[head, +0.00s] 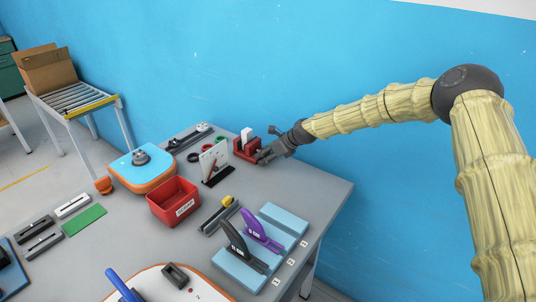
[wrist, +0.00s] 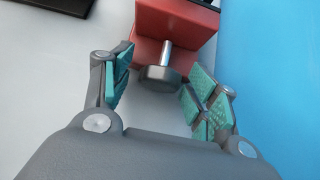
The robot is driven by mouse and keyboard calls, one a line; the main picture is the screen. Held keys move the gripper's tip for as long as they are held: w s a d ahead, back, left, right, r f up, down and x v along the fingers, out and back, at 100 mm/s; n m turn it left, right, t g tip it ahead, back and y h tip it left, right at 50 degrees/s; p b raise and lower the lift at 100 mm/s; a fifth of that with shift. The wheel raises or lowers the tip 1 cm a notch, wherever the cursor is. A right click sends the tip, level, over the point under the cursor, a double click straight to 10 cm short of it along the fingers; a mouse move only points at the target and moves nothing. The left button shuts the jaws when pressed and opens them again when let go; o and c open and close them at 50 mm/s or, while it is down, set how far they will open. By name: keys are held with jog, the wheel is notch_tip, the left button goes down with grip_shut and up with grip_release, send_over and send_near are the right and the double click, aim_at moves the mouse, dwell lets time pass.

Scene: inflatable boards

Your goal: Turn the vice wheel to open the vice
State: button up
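The red vice (head: 246,149) stands on the grey table near the blue wall, with a white piece upright at its jaws. In the wrist view the red vice body (wrist: 172,25) is at the top. Its grey metal wheel (wrist: 160,79) sits on a short shiny shaft (wrist: 166,55) pointing towards my gripper. My gripper (wrist: 155,88) is open, with one teal-padded finger on each side of the wheel. A gap shows on the left; the right finger is close to the wheel, and I cannot tell if it touches. In the head view my gripper (head: 264,156) is at the vice's right side.
A white panel on a black stand (head: 214,163) is left of the vice. A red bin (head: 174,201), a blue-topped board (head: 142,168) and blue blocks with a purple tool (head: 262,232) are on the table (head: 318,196). The blue wall (head: 270,70) is close behind my arm.

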jog(key=shift+s+r, duration=0.35)
jog(key=shift+r, duration=0.05)
jog(key=shift+c, duration=0.7)
jog(key=shift+s+r, duration=0.2)
jog(key=shift+r, duration=0.05)
jog(key=c, duration=0.3)
jog(key=shift+w+d+f, duration=0.15)
jog(key=shift+w+f, duration=0.3)
jog(key=shift+f, duration=0.2)
jog(key=c, duration=0.6)
jog(key=shift+s+f, duration=0.1)
jog(key=o, duration=1)
jog(key=shift+d, duration=0.1)
jog(key=shift+o, duration=0.2)
jog(key=shift+r, duration=0.2)
